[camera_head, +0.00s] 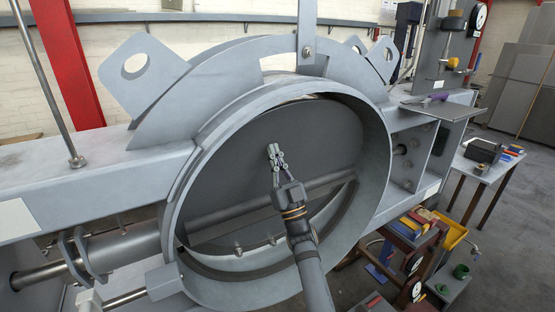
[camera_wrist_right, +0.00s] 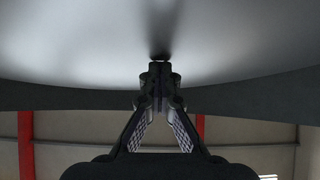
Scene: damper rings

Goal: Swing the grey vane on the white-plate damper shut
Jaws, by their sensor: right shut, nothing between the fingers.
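The damper is a large grey ring (camera_head: 377,165) with a grey round vane (camera_head: 235,165) inside it. The vane sits tilted in the ring, with a crescent gap along the lower edge and a shaft (camera_head: 225,215) across its lower part. A pale plate (camera_head: 14,220) is on the beam at the left edge. My right gripper (camera_head: 273,152) is shut and empty, in front of the vane's upper middle. In the right wrist view the closed fingertips (camera_wrist_right: 160,68) are at the vane's face (camera_wrist_right: 80,40), touching or very close; I cannot tell which. My left gripper is not in view.
A grey beam (camera_head: 60,180) runs left of the ring. At the right are a small shelf (camera_head: 440,110) with a purple-handled tool, a table (camera_head: 490,170) with small items, and a low stand with a yellow bin (camera_head: 450,235). Open floor lies at far right.

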